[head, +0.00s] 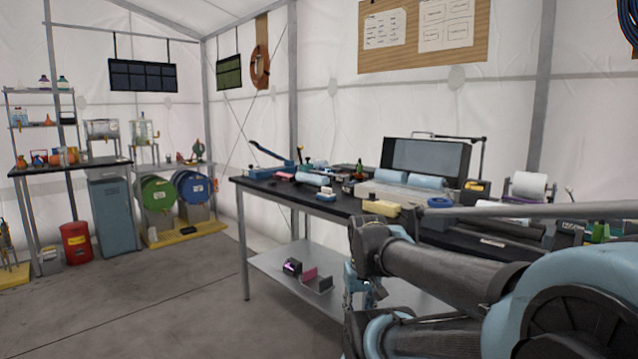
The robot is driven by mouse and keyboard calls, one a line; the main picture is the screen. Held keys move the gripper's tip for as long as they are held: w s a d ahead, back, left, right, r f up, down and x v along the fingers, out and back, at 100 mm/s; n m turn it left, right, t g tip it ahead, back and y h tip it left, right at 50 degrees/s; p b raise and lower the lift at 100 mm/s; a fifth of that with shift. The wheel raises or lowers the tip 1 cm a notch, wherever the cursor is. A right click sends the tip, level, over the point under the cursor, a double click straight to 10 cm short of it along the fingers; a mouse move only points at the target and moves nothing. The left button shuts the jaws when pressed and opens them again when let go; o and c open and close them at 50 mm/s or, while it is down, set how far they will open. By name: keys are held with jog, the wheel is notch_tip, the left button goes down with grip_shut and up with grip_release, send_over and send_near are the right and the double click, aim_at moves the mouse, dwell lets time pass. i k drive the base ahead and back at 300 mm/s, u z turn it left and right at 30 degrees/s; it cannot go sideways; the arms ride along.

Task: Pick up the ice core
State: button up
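Several pale blue cylinders that look like ice cores lie on the black-topped table (258,186). One cylinder (312,179) lies toward the table's left part. Two more, a left one (390,177) and a right one (426,181), lie end to end in front of a grey screen-like panel. I cannot tell which one is the ice core meant. My arm fills the lower right. What looks like my gripper (360,288) hangs below the tabletop level at the table's front, partly hidden by my arm links. Its fingers are not clear, and no cylinder is seen in it.
The table also holds a cream block (382,206), a white roll (529,186) and several small tools. Its lower shelf (285,268) holds small boxes. A red bin (75,243) and drum reels (157,194) stand at the far left.

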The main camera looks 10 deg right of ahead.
aim_at(303, 177)
jog(key=u, duration=0.05)
jog(key=i, duration=0.85)
